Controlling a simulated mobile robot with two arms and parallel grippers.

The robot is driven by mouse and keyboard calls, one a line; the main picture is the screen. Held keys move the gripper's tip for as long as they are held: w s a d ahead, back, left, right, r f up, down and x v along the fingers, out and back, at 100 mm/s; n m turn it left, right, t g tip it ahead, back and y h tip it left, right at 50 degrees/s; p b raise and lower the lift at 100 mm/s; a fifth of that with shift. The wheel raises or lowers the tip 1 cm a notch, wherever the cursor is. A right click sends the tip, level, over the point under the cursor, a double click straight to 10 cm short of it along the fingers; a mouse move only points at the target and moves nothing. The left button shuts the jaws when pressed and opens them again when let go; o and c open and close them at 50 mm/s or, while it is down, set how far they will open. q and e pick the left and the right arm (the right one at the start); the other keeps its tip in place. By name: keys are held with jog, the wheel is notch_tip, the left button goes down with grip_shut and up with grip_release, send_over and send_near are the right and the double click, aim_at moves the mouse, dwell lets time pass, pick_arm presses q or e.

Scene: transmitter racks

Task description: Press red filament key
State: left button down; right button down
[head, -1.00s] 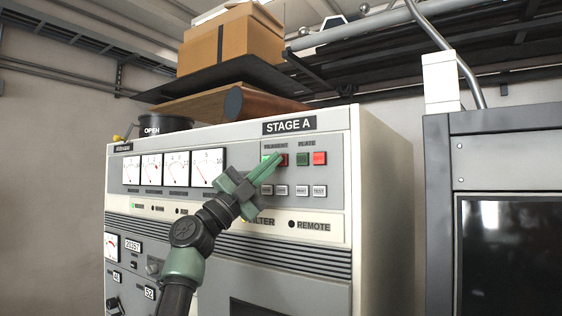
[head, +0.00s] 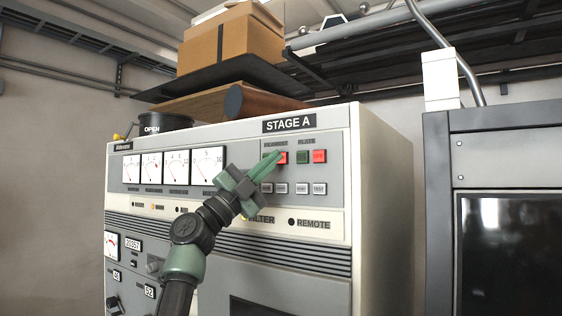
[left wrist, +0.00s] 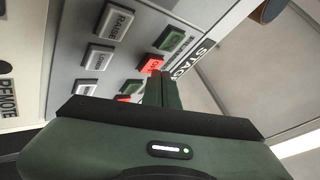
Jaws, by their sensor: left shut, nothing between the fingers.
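The red filament key (head: 284,158) is lit bright red, under the left label below the STAGE A plate. The green filament key (head: 265,157) beside it is dark and partly covered by my fingers. My left gripper (head: 277,156) is shut and empty, its tips over the red filament key in the head view. In the left wrist view the tips (left wrist: 162,76) lie right against or just in front of the lit red key (left wrist: 152,64); contact is unclear. The green filament key (left wrist: 172,40) shows above it. My right gripper is not in view.
The plate keys, green (head: 302,157) and red (head: 319,156), sit to the right. A row of white keys (head: 302,189) lies below. Meters (head: 175,167) are at left. A cardboard box (head: 232,42) is stacked atop the cabinet. A dark rack (head: 439,210) stands at right.

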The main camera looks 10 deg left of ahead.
pick_arm(q)
jog(key=shift+s+a+b, duration=0.15)
jog(key=shift+s+b, duration=0.15)
jog(key=shift+s, duration=0.15)
jog(key=s+b, duration=0.1)
jog(key=s+a+b, duration=0.1)
jog(key=s, duration=0.1)
jog(key=s+b, duration=0.1)
jog(key=shift+s+a, duration=0.35)
jog(key=shift+f, duration=0.1)
dwell(0.8)
